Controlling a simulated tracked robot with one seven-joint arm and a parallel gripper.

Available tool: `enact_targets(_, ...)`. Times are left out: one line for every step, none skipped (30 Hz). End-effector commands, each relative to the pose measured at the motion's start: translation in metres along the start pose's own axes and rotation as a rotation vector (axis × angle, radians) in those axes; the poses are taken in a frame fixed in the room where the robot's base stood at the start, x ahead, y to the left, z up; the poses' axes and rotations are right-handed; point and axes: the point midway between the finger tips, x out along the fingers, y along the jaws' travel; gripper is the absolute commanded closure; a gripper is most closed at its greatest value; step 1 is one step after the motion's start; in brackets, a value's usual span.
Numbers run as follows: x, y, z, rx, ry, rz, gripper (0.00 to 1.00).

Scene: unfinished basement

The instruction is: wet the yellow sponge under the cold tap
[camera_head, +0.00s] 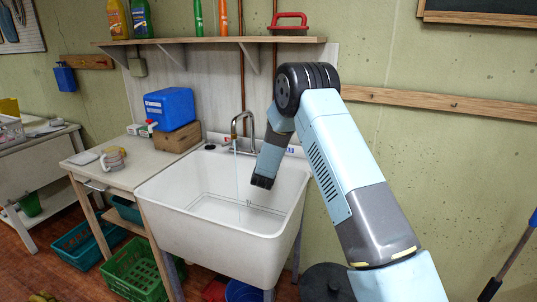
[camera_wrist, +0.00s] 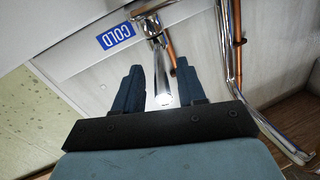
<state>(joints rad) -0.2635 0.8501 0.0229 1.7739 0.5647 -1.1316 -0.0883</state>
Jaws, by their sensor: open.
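I do not make out the yellow sponge in either view. The white sink (camera_head: 222,225) stands against the wall with a chrome spout (camera_head: 243,122) over it. A thin stream seems to fall from the spout into the basin. In the wrist view, my gripper (camera_wrist: 158,70) is open, with one dark finger on each side of the chrome cold tap handle (camera_wrist: 162,97). I cannot tell whether the fingers touch it. The blue COLD label (camera_wrist: 115,34) is just beyond the fingers.
A shelf (camera_head: 215,40) with bottles hangs above. Copper pipes run up behind the spout. Green and teal crates stand below the table.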

Motion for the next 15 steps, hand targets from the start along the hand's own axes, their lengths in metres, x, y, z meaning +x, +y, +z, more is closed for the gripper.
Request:
enact_targets(-0.002,0.000,0.000,0.000,0.000,0.000,0.60)
enact_targets(-0.003,0.000,0.000,0.000,-0.001,0.000,0.60)
enact_targets(-0.006,0.000,0.000,0.000,-0.001,0.000,0.60)
enact_targets(-0.008,0.000,0.000,0.000,-0.001,0.000,0.60)
enact_targets(-0.012,-0.001,0.000,0.000,-0.001,0.000,0.60)
enact_targets(-0.017,0.000,0.000,-0.001,-0.002,0.000,0.60)
enact_targets(-0.022,0.000,0.000,-0.001,-0.001,0.000,0.60)
enact_targets(-0.027,0.000,0.000,-0.001,-0.001,0.000,0.60)
enact_targets(-0.035,-0.001,0.001,-0.001,-0.002,-0.001,0.60)
enact_targets(-0.041,-0.001,0.001,-0.001,-0.003,-0.001,0.60)
enact_targets(-0.047,-0.001,0.001,-0.001,-0.002,-0.001,0.60)
enact_targets(-0.055,-0.001,0.000,0.000,-0.002,-0.001,0.60)
enact_targets(-0.061,-0.001,0.001,-0.001,-0.002,-0.002,0.60)
enact_targets(-0.067,-0.001,0.001,-0.001,-0.002,-0.002,0.60)
enact_targets(-0.075,-0.001,0.001,-0.001,-0.002,-0.002,0.60)
